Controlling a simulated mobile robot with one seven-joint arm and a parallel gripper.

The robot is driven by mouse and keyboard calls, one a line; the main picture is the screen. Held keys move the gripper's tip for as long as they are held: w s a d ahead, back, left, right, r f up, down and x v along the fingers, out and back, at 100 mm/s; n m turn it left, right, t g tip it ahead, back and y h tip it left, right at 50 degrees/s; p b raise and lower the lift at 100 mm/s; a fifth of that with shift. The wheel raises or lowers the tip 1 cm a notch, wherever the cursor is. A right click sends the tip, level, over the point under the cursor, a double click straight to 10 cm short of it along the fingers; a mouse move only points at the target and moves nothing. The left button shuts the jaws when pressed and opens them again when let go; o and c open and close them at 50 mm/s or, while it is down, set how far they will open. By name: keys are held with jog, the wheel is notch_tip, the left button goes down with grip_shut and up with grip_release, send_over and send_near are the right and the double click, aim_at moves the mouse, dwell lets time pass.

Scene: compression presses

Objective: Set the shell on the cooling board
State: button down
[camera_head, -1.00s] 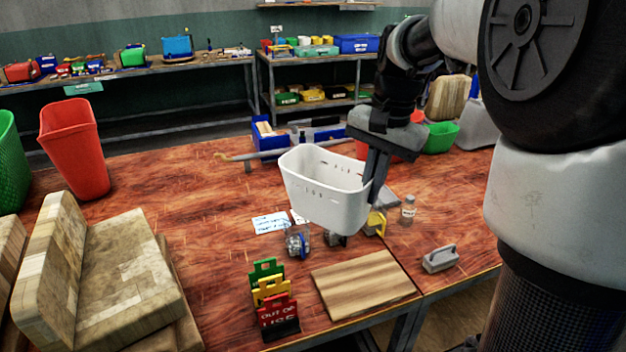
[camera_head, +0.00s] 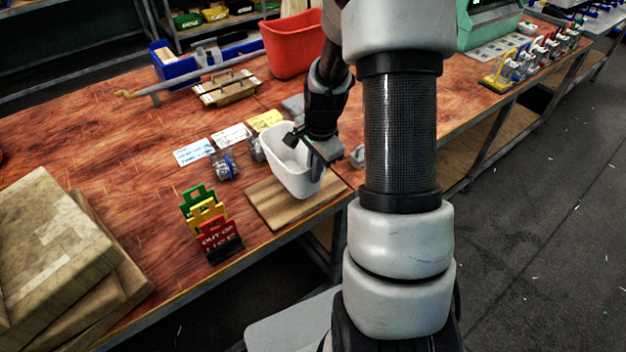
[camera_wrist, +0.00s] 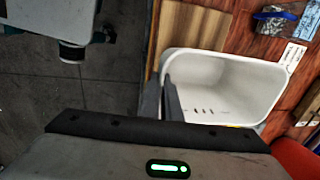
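The shell is a white, open-topped tub (camera_head: 283,157), upright with a slight tilt in the head view. My gripper (camera_head: 311,158) is at its right-hand wall. In the wrist view my gripper (camera_wrist: 163,100) has one finger on each side of the wall of the shell (camera_wrist: 215,112) and looks shut on it. The cooling board is a flat wooden board (camera_head: 268,204) at the table's front edge. The shell is over its back part, and hides some of it. I cannot tell whether the shell's base touches it. The board (camera_wrist: 190,30) also shows beside the shell in the wrist view.
Green, yellow and red tags (camera_head: 212,228) stand left of the board. Clear packs with blue parts (camera_head: 226,166) and paper cards (camera_head: 194,151) lie behind it. A red bin (camera_head: 292,45) stands further back. Stacked tan slabs (camera_head: 60,250) fill the table's left.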

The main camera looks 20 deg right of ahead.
jog(key=shift+f, duration=1.6)
jog(key=shift+f, duration=0.25)
jog(key=c, duration=2)
grip_release()
jog(key=shift+r, duration=0.1)
jog(key=shift+r, duration=0.55)
notch_tip(320, 180, up, 11)
jog(key=s, duration=0.1)
jog(key=shift+s, duration=0.25)
jog(key=shift+d, duration=0.1)
